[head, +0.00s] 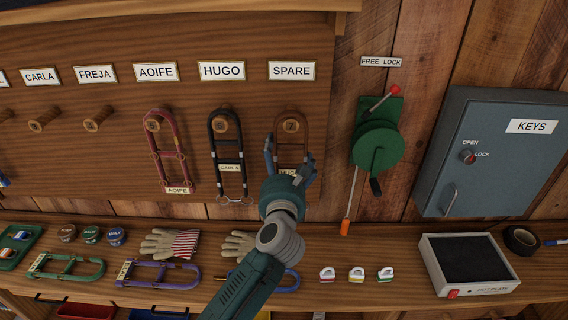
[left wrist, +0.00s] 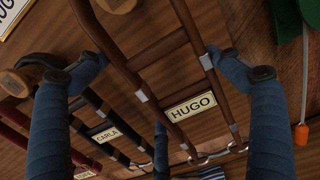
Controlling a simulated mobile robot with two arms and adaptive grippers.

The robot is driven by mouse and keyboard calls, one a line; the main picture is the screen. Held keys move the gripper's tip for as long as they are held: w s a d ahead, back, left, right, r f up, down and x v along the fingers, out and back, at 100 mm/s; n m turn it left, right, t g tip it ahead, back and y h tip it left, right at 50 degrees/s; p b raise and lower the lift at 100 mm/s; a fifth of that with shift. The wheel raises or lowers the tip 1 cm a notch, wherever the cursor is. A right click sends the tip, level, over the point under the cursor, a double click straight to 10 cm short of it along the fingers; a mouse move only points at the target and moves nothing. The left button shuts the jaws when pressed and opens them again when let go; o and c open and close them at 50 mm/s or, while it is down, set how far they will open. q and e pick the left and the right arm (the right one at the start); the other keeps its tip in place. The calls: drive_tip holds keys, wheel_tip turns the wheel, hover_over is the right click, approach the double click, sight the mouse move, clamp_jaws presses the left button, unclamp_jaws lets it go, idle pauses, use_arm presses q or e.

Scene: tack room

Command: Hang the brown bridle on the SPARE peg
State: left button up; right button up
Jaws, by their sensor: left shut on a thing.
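The brown bridle (head: 305,152) is at the peg under the SPARE label (head: 291,70). Its upper loop appears to surround the SPARE peg (head: 291,125); whether it rests on the peg I cannot tell. My left gripper (head: 290,165) is shut on the bridle from below and hides its lower part. In the left wrist view the brown bridle (left wrist: 160,50) runs between my fingers (left wrist: 155,80) and carries a HUGO tag (left wrist: 190,106). My right gripper is not in view.
A black bridle (head: 229,160) with a CARLA tag hangs on the HUGO peg, close left. A red bridle (head: 170,160) hangs on the AOIFE peg. A green winch (head: 378,145) is right of SPARE. Below, a bench (head: 330,240) holds gloves (head: 170,243), bridles and small items.

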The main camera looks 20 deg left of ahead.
use_arm(q)
drive_tip(key=x, duration=0.2)
drive_tip(key=b+x, duration=0.1)
drive_tip(key=shift+f, duration=0.25)
drive_tip(key=shift+w+f, duration=0.1)
drive_tip(key=shift+w, duration=0.1)
idle(0.6)
